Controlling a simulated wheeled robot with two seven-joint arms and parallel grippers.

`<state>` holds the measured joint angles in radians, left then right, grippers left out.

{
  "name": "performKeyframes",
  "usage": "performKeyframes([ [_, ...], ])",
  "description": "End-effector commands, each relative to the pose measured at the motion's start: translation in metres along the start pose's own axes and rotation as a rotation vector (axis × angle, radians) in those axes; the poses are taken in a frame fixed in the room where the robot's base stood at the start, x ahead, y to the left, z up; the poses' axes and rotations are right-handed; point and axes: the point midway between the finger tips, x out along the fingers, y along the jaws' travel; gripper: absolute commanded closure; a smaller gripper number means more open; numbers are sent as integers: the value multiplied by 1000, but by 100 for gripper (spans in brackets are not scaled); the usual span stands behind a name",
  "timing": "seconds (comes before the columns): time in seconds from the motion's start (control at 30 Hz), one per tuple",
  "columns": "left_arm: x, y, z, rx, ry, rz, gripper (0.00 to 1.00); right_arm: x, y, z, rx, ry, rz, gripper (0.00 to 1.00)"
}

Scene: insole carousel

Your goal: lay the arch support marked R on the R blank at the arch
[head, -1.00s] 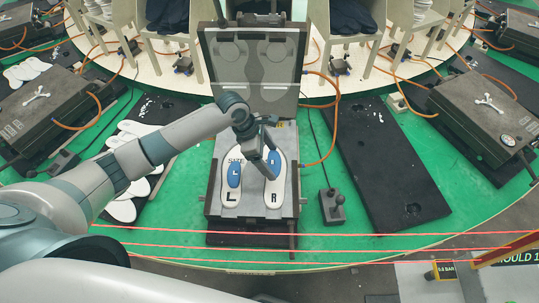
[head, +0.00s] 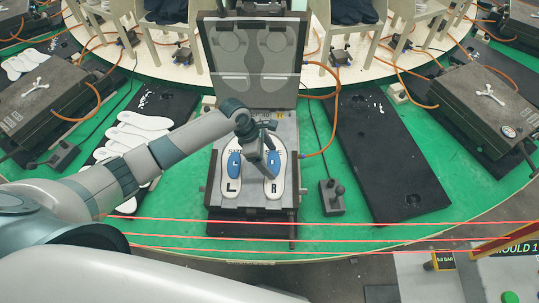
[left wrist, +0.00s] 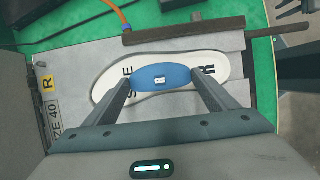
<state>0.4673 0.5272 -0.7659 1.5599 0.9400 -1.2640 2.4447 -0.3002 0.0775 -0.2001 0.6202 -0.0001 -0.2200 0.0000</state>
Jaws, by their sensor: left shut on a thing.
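The R blank (head: 273,189) is a white insole, lying beside the L blank (head: 231,188) on the grey plate of the open mould. A blue arch support (head: 236,164) marked L lies on the L blank. My left gripper (head: 271,163) is over the middle of the R blank. In the left wrist view its fingers (left wrist: 165,95) are shut on the ends of another blue arch support (left wrist: 162,77), with a small white label too small to read. That support overlies the R blank (left wrist: 110,80); I cannot tell whether it touches. My right gripper is out of view.
The raised mould lid (head: 252,65) stands behind the plate. A joystick box (head: 331,197) and a black board (head: 390,155) are to the right. White insoles (head: 130,140) lie at the left. Red lines cross in front of the green table.

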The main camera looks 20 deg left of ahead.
Motion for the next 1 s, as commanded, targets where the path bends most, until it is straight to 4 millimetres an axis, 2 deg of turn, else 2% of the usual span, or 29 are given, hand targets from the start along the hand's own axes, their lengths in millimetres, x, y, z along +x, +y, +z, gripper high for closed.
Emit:
performKeyframes([
  [0.2,8,0,-3,-2,0,-1,41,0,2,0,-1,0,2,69],
  [0.63,10,0,-4,-1,0,0,41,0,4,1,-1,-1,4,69],
  [0.67,10,0,-4,-1,0,0,18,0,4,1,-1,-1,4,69],
  [0.73,10,0,-4,-1,0,0,2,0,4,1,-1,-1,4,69],
  [1.0,10,0,-4,-1,0,0,0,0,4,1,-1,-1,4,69],
])
